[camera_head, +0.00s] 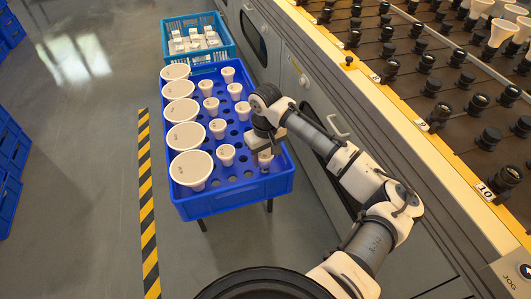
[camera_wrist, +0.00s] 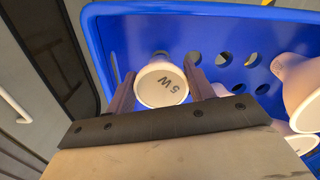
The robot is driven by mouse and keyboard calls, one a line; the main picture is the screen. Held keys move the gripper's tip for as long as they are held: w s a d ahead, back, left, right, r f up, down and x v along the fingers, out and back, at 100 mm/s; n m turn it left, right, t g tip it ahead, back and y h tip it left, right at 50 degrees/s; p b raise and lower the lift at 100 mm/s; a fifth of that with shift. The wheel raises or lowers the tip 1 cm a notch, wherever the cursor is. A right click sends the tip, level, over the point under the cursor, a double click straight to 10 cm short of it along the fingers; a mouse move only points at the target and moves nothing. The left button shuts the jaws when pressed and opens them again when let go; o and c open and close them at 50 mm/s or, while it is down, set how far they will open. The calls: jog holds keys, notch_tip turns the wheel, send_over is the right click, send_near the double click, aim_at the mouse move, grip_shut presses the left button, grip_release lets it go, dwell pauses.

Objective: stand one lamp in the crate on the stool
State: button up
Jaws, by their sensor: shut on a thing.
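The blue crate (camera_head: 236,197) stands on a stool whose dark legs show below it. Large white lamps (camera_head: 190,166) stand along its left side, and smaller white lamps (camera_head: 218,127) stand in its holes. My gripper (camera_head: 264,150) is over the crate's near right part, shut on a small lamp (camera_head: 265,160). In the wrist view my gripper (camera_wrist: 160,92) has one finger on each side of this lamp (camera_wrist: 162,84), its round face marked "5W" toward the camera. The lamp's lower end is hidden, so I cannot tell whether it sits in a hole.
A light blue basket (camera_head: 198,38) with white boxes stands behind the crate. A machine (camera_head: 350,110) with rows of black sockets runs along the right. Yellow-black floor tape (camera_head: 147,200) lies left of the crate. Empty holes (camera_head: 238,178) show in the crate.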

jog(key=shift+f+b, duration=0.4)
jog(key=shift+f, duration=0.9)
jog(key=o, duration=1.1)
jog(key=shift+c, duration=0.2)
jog(key=shift+r, duration=0.15)
notch_tip(320, 180, up, 14)
jog(key=p, duration=0.1)
jog(key=shift+f+p, duration=0.2)
jog(key=shift+p, duration=0.1)
